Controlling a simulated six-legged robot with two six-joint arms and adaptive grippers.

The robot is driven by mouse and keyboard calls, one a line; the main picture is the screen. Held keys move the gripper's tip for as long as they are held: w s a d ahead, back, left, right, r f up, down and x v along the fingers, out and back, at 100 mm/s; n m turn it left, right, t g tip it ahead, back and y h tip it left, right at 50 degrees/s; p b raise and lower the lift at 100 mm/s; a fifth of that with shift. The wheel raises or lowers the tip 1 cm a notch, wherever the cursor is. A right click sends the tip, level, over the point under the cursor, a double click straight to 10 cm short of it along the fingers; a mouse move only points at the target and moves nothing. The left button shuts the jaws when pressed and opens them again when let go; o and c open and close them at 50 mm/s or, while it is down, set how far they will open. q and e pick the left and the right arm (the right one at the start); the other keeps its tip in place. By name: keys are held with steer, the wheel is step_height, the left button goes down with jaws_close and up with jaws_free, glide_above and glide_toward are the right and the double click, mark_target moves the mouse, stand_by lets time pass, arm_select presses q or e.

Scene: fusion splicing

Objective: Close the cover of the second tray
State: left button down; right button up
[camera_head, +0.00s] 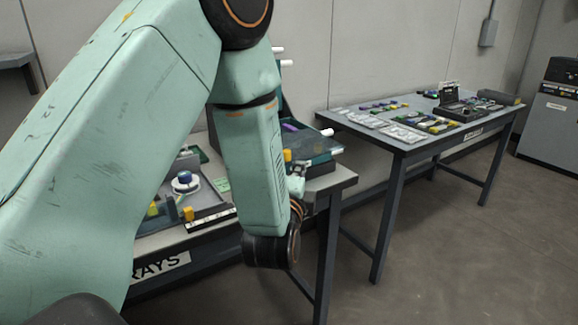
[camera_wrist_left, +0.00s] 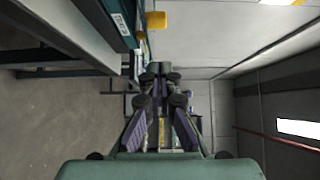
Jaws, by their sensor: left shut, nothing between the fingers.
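A table with a sign ending in "RAYS" (camera_head: 160,266) holds the trays, partly hidden behind my left arm. A grey open tray (camera_head: 210,212) with a blue-topped round part and yellow pieces lies left of the arm. A dark teal tray part (camera_head: 318,148) with a yellow block shows right of the arm; I cannot tell which one is the second tray or how its cover stands. My left gripper (camera_head: 297,184) is by the table's front right corner, largely hidden by its wrist. In the left wrist view its fingers (camera_wrist_left: 160,68) are shut and empty. My right gripper is not in view.
A second table (camera_head: 350,130) with flat packs, coloured pieces and a dark device (camera_head: 462,112) stands at the right. A grey cabinet (camera_head: 550,130) stands at the far right. The floor in front of the second table is clear.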

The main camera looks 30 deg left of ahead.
mark_target(289, 154)
arm_select(q)
steer(key=w+a, duration=0.1)
steer(key=a, duration=0.1)
steer(key=w+a, duration=0.1)
steer(key=a, duration=0.1)
steer(key=shift+w+b, duration=0.15)
steer(key=shift+b, duration=0.15)
steer(key=shift+w+a+r+p, duration=0.15)
steer(key=shift+w+a+p, duration=0.1)
steer(key=shift+a+p, duration=0.4)
steer(key=w+a+p, duration=0.1)
steer(key=a+p, duration=0.1)
steer(key=w+a+p, duration=0.1)
steer(key=a+p, duration=0.1)
steer(key=a, duration=0.1)
steer(key=w+a+p, duration=0.1)
steer(key=a+p, duration=0.1)
steer(key=a, duration=0.1)
steer(key=shift+w+a, duration=0.25)
steer(key=shift+w+a+p, duration=0.15)
steer(key=shift+a+p, duration=0.25)
steer(key=shift+a, duration=0.15)
steer(key=shift+d, duration=0.1)
